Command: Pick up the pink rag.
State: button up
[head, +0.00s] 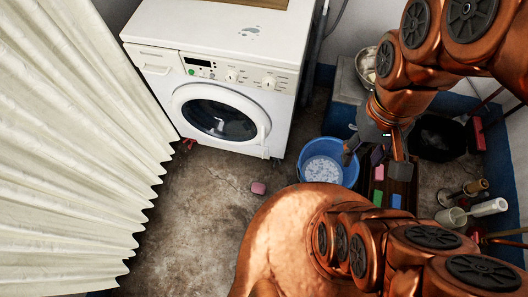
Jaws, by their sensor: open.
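A small pink piece (379,172) lies on a dark brown board or tray (407,188) at the right, with a green piece (377,197) and a blue piece (396,200) near it. Another small pink lump (258,188) lies alone on the floor in front of the washing machine. I cannot tell from their shape which of the two pink things is the rag. My gripper (374,155) points down with its fingers apart, over the area of the board and the tub's right rim. It appears empty. The gripper and my arm hide part of the board.
A blue tub (347,178) of foamy water stands left of the board. A white washing machine (218,75) stands behind. A pale curtain (62,140) hangs at left. Bottles and cups (487,208) lie at right. The middle floor (200,205) is mostly clear.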

aim_at(257, 188)
jog(key=k, duration=1.2)
jog(key=u, duration=0.35)
jog(key=i, duration=0.55)
jog(key=u, duration=0.2)
